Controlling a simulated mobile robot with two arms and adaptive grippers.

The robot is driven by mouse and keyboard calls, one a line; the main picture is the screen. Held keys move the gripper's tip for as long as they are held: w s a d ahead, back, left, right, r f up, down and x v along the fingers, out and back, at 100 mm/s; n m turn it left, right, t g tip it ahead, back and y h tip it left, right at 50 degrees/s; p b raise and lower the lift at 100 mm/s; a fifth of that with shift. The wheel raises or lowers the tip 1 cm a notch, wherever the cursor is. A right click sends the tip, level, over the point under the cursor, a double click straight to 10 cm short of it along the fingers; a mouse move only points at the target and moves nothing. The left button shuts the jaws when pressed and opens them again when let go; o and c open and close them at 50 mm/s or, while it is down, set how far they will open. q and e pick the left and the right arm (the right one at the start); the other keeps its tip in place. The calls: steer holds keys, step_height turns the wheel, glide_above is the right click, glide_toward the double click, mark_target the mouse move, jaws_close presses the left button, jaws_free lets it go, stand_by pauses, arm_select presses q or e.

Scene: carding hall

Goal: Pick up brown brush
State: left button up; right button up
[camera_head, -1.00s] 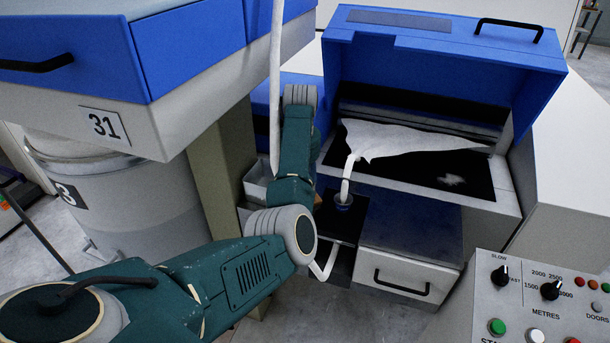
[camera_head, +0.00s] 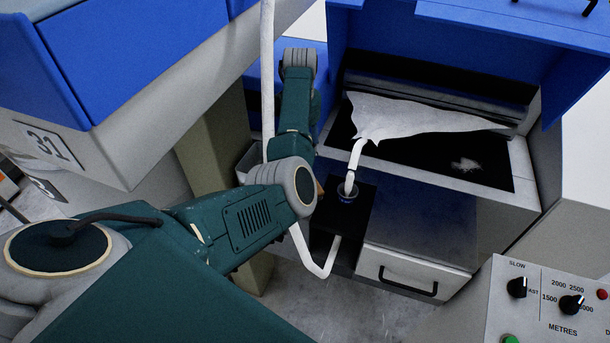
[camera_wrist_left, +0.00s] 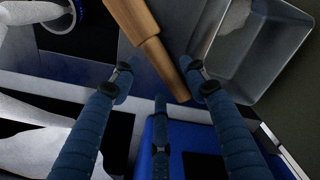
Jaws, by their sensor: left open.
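The brown brush shows in the left wrist view as a tapered wooden handle (camera_wrist_left: 148,35), entering from the top edge. Its narrow end lies between the fingers of my left gripper (camera_wrist_left: 161,78). The blue fingers are spread on both sides of the handle, with one below its end. I cannot tell whether any finger touches it. The rest of the brush is out of frame. In the head view only a small brown bit (camera_head: 318,187) shows beside my left arm, which hides the gripper. My right gripper is not in view.
A grey metal bin (camera_wrist_left: 262,45) lies right of the handle in the wrist view. A white sliver runs into a dark-blue-rimmed hole (camera_head: 347,196) on a black plate. The blue-hooded machine (camera_head: 440,40) stands behind. A control panel (camera_head: 535,315) is at lower right.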

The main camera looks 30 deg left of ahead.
arm_select(q)
step_height(320, 180, down, 4)
steer(key=shift+w+f+p, duration=0.15)
steer(key=shift+f+p, duration=0.1)
steer(key=shift+p, duration=0.6)
steer(key=shift+f, duration=0.5)
steer(key=shift+w, duration=0.1)
steer(key=c, duration=1)
steer(key=shift+c, duration=0.5)
step_height(320, 180, up, 10)
steer(key=b, duration=0.2)
steer(key=o, duration=0.8)
steer(key=shift+c, duration=0.2)
steer(key=c, duration=0.5)
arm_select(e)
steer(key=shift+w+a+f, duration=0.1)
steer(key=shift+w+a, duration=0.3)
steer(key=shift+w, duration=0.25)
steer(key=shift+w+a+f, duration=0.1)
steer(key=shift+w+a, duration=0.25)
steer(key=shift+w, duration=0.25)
